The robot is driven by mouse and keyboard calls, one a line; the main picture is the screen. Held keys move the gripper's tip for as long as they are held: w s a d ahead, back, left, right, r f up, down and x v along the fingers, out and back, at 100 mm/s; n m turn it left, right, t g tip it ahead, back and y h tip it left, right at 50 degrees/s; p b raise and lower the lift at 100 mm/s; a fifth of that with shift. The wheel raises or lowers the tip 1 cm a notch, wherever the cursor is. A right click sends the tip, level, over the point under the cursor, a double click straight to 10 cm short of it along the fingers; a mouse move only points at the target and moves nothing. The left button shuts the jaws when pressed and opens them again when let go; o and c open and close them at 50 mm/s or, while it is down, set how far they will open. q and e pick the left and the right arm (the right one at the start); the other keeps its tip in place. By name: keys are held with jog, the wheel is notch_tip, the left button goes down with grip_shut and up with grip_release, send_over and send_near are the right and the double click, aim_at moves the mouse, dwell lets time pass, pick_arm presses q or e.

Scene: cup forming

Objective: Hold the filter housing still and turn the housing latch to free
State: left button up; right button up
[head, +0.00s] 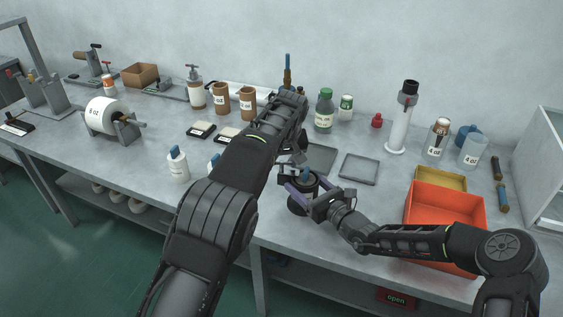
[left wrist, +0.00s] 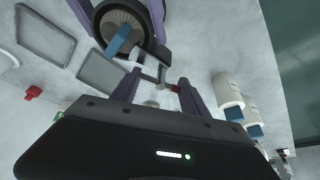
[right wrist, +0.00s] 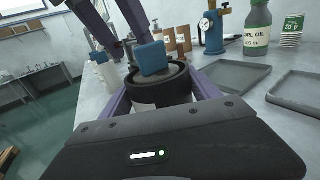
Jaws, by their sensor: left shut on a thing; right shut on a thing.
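The filter housing (right wrist: 165,90) is a dark round body standing upright near the table's front edge, with a ribbed inside seen from above in the left wrist view (left wrist: 122,19). My right gripper (head: 311,197) is shut on the housing, one finger on each side. A blue block (right wrist: 152,58) stands up at the housing's top; it also shows in the left wrist view (left wrist: 118,41).
An orange bin (head: 445,208) stands right of the housing, close to my right arm. Grey trays (head: 358,169) lie behind it. Labelled white bottles (head: 177,164) stand left of my left arm. A green bottle (head: 324,112) and a white column (head: 401,120) stand farther back.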

pick_arm(q)
jog(key=shift+d+n+y, duration=0.2)
jog(key=shift+n+y, duration=0.05)
jog(key=shift+n, duration=0.6)
jog(key=shift+d+n+y, duration=0.2)
jog(key=shift+n+y, duration=0.05)
jog(key=shift+n, duration=0.6)
jog(key=o, duration=1.2)
jog(key=shift+a+g, duration=0.1)
jog(key=shift+g, duration=0.2)
jog(key=shift+a, duration=0.2)
jog(key=shift+r, duration=0.1)
jog(key=v, duration=0.7)
jog(key=shift+s+d+r, duration=0.15)
